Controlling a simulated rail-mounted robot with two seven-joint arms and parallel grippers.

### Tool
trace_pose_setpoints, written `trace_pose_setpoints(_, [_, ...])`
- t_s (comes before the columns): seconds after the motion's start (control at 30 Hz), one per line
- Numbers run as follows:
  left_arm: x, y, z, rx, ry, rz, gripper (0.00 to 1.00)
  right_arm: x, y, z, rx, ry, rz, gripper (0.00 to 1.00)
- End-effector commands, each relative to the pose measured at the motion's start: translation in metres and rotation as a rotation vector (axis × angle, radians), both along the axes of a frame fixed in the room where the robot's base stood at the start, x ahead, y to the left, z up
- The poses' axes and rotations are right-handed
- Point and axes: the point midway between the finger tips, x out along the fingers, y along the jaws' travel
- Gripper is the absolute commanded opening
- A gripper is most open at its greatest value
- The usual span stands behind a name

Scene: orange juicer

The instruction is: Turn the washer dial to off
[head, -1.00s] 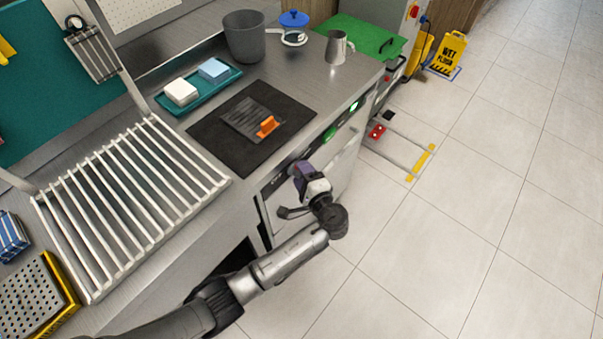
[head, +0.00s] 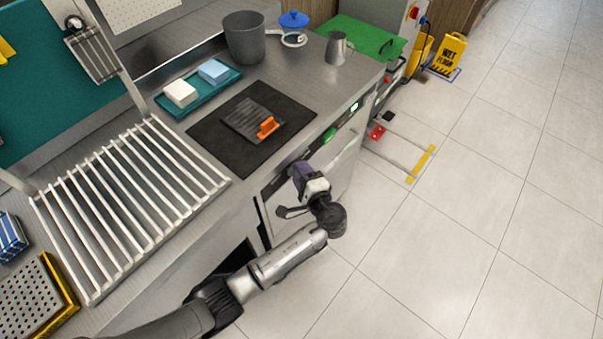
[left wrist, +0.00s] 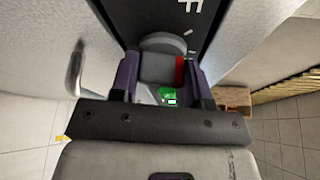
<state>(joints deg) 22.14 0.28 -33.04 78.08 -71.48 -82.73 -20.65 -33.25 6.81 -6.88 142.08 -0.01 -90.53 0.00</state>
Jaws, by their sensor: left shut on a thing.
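The washer dial shows in the left wrist view (left wrist: 158,68) as a grey knob with a red stripe on its right side, in front of a round grey base. White lettering, partly cut off and ending in what looks like "F", lies above it on the dark panel. My left gripper (left wrist: 160,80) is shut on the dial, with one purple-dark finger on each side. In the head view my left gripper (head: 298,168) is at the front panel below the counter edge, and it hides the dial there. My right gripper is not in view.
The steel counter holds a dark mat (head: 210,133) with an orange-handled tool (head: 267,127), a teal tray (head: 173,107), a grey bin (head: 246,38) and a metal pitcher (head: 337,47). A green control (head: 330,135) sits farther along the panel. The tiled floor at right is mostly clear.

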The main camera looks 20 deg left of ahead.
Motion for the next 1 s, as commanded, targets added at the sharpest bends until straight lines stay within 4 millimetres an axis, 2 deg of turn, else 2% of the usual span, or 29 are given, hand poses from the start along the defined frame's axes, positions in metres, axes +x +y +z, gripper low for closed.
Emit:
trace_pose_setpoints(0.37, [0.0,-0.001,-0.007,-0.074,-0.216,0.0,0.19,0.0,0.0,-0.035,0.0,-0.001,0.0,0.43])
trace_pose_setpoints(1.0, [0.0,0.0,-0.006,-0.256,-0.763,0.0,0.19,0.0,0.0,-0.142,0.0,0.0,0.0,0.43])
